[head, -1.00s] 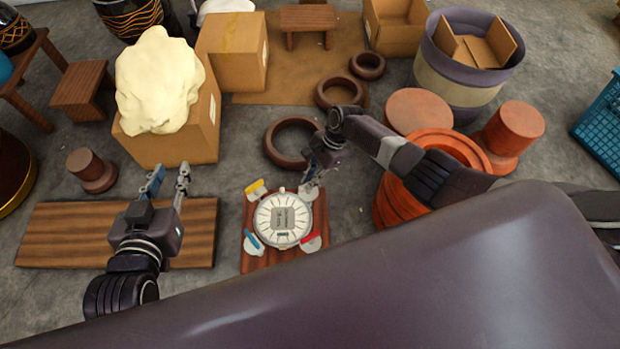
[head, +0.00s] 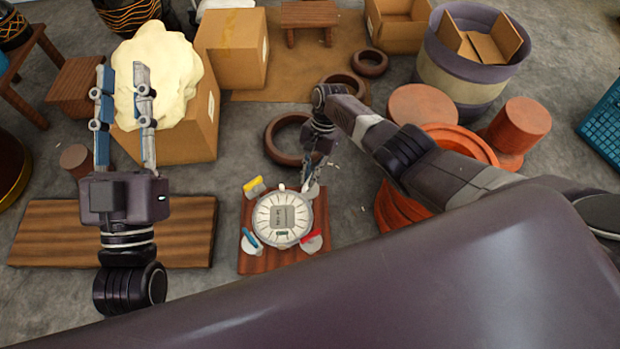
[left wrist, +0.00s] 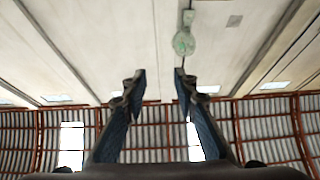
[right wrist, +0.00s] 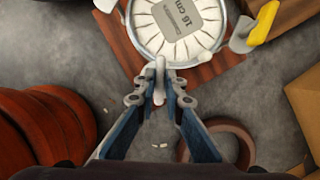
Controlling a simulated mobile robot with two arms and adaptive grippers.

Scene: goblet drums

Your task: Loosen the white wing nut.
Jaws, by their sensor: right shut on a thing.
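A round white drum head or gauge (head: 283,219) with a grey label lies on a wooden board (head: 262,262). Yellow (head: 253,185), blue (head: 250,236) and red (head: 311,238) wing nuts sit around its rim. The white wing nut (right wrist: 159,80) is between the fingertips of my right gripper (right wrist: 161,88), at the rim edge. In the head view my right gripper (head: 315,174) reaches down to the rim's upper right, partly hiding that nut. My left gripper (head: 121,85) is open and empty, raised at the left; its parted fingers (left wrist: 159,78) point upward in the left wrist view.
A cardboard box (head: 195,140) with a cream lump (head: 170,70) stands behind my left gripper. A wooden plank (head: 195,235) lies left of the board. Dark rings (head: 272,150) lie behind, and orange-red round pieces (head: 390,210) stand to the right.

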